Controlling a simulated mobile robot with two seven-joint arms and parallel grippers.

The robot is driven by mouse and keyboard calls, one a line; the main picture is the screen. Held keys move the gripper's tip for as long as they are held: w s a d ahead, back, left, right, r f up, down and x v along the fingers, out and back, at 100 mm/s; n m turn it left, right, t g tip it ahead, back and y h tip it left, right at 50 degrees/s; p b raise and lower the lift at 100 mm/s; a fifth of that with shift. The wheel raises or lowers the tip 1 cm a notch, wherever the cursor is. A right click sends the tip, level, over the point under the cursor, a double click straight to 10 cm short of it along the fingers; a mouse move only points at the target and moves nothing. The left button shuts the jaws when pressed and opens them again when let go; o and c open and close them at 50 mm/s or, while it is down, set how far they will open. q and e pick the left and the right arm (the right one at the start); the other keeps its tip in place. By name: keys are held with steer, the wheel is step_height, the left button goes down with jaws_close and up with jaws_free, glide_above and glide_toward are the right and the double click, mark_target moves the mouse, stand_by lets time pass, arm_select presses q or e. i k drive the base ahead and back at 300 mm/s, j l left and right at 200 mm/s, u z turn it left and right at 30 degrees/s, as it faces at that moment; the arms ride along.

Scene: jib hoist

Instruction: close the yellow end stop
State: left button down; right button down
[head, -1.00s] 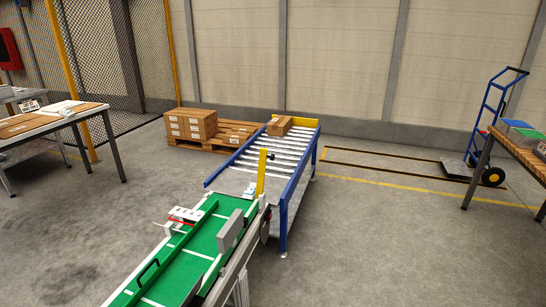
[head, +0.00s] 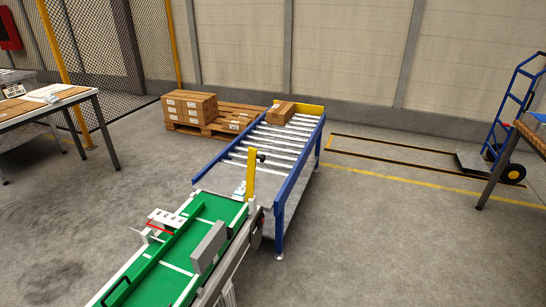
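A yellow upright bar (head: 251,174) with a black knob stands at the joint between the green belt conveyor (head: 172,262) and the blue-framed roller table (head: 285,205). A second yellow piece, a low plate (head: 312,109), crosses the far end of the roller table behind a cardboard box (head: 280,112). I cannot tell for certain which one is the end stop; the bar stands upright. Neither of my grippers is in view.
A pallet (head: 230,123) with stacked cartons (head: 190,106) stands at the back. A table (head: 45,107) is at left, a wooden-topped bench (head: 531,134) and blue hand truck (head: 507,110) at right. Open floor lies on both sides of the conveyor.

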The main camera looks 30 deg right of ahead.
mark_target(253, 156)
steer(key=i+l, duration=0.15)
steer(key=l, duration=0.2)
steer(key=i+l, duration=0.35)
steer(key=l, duration=0.3)
steer(key=i+l, duration=0.15)
steer(key=l, duration=0.2)
